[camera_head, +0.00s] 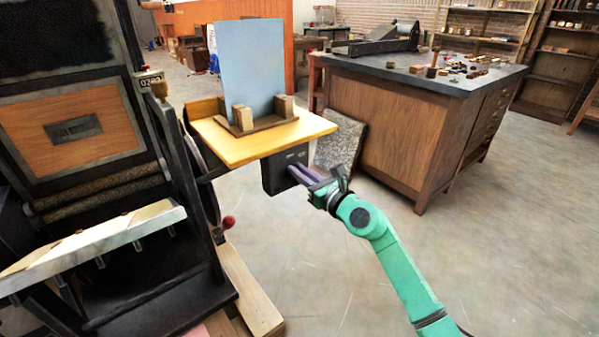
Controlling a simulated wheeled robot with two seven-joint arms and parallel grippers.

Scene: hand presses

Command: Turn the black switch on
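A black switch box (272,175) is mounted under the front right corner of a yellow wooden shelf. Small light marks show on its front face; whether the switch is on or off is too small to tell. My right gripper (292,170) is at the right part of the box's front, with its purple-grey fingers pointing at it. The fingers lie close together with nothing seen between them, and they hide part of the box face. I cannot tell whether the fingertips touch it. My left gripper is not in view.
The yellow shelf (316,125) carries a blue-grey sheet (250,62) standing between wooden blocks. A dark press with a red knob (228,222) stands at left. A wooden cabinet (395,130) with a dark top is behind my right arm. The floor at right is clear.

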